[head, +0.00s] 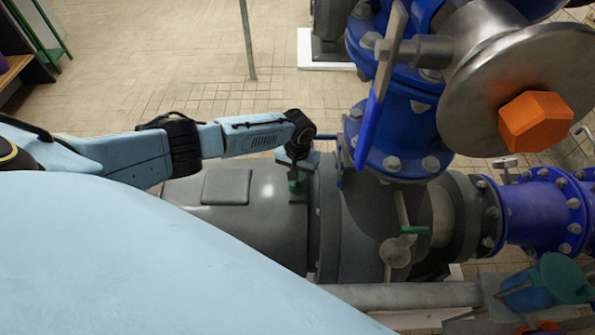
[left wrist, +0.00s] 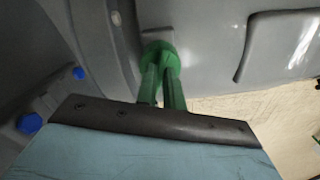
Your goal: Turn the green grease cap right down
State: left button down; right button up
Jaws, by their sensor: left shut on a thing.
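The green grease cap (head: 297,186) sits on top of the grey pump housing (head: 255,190), at the end of my left arm in the head view. My left gripper (head: 297,163) comes down on it from above and is shut on it. In the left wrist view the round cap (left wrist: 160,50) stands against the grey casing. Two green upright pieces reach from the dark edge of my left gripper (left wrist: 160,88) to the cap. The gripper hides part of the cap, so its depth on the fitting cannot be told. My right gripper is not in view.
A blue flanged pipe (head: 405,130) and a metal disc with an orange hexagonal knob (head: 536,121) rise to the right. A tray with blue and green items (head: 530,290) is at lower right.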

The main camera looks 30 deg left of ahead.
pick_arm(q)
jog(key=c, duration=1.5)
grip_release()
jog(key=shift+w, duration=0.1)
notch_tip(320, 180, up, 14)
jog(key=p, duration=0.3)
jog(key=shift+f, duration=0.25)
